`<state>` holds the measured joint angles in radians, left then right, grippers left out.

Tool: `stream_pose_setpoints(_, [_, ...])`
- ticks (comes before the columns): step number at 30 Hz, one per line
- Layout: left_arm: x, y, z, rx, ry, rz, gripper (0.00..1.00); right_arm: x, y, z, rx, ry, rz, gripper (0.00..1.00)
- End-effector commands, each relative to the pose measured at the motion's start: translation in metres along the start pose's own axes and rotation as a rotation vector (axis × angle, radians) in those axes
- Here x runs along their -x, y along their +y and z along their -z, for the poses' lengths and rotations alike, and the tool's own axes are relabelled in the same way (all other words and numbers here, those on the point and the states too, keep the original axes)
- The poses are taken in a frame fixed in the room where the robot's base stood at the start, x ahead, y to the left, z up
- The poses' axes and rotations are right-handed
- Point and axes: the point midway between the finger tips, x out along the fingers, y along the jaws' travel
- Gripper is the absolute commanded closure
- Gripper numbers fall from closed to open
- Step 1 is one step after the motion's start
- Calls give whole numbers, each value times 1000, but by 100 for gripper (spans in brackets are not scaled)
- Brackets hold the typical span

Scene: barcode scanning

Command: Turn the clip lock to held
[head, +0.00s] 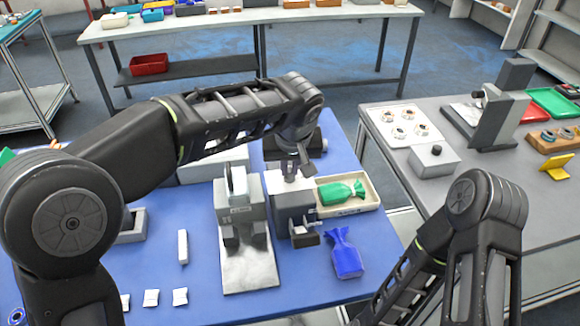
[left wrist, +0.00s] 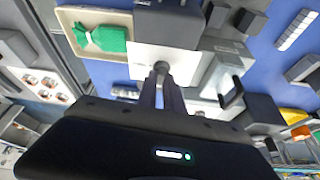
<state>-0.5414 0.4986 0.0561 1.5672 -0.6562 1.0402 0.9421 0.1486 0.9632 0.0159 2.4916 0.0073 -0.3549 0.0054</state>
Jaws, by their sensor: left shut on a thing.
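My left gripper (head: 291,172) reaches down onto the top of a grey box-shaped device (head: 292,200) on the blue table. In the left wrist view, its two dark fingers (left wrist: 162,84) are closed on a small grey knob (left wrist: 161,67) on the device's pale top face (left wrist: 185,62). I take this knob to be the clip lock; the fingers hide most of it, and I cannot read its setting. My right arm (head: 470,215) stands at the lower right, with its gripper out of view.
A cream tray with a green bag (head: 341,192) sits right of the device; a blue bag (head: 346,256) lies in front. A silver stand (head: 245,260) is close on the left. A grey side table (head: 470,185) with fixtures stands at the right.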

Motion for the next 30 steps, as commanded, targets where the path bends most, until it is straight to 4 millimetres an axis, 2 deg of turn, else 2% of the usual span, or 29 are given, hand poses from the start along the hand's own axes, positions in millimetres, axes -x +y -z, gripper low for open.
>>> stream_pose_setpoints(13, [0, -3, 0, -323, 0, -137, 100, -9, 2, 1, 3, 3, 4, 100])
stream_pose_setpoints(30, [0, -6, 3, -823, -2, -345, 100, 6, -2, -1, -1, -2, -1, 100])
